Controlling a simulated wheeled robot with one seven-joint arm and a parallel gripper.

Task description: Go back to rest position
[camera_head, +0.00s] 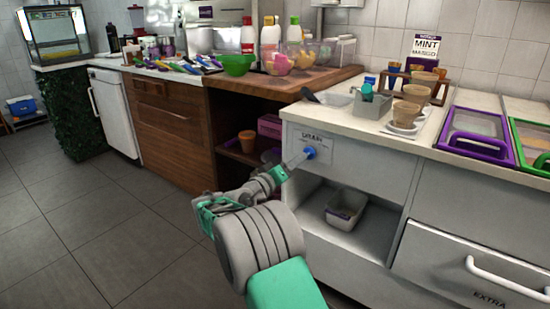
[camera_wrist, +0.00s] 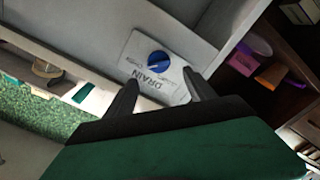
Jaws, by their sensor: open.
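My gripper (camera_head: 297,160) is in front of the white panel on the counter's end, its fingers pointing at a blue round knob (camera_head: 310,152). In the wrist view my gripper (camera_wrist: 161,77) is open, with its two dark fingers apart and nothing held between them. The blue knob (camera_wrist: 158,61) shows there just beyond the fingertips, on a white label (camera_wrist: 150,90) reading "DRAIN". Whether the fingertips touch the panel cannot be told.
An open shelf below holds a grey bin (camera_head: 346,209). The countertop above carries cups (camera_head: 405,114) and a purple-framed tray (camera_head: 478,136). A wooden counter (camera_head: 170,125) stands behind at left. The tiled floor (camera_head: 90,230) at left is clear.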

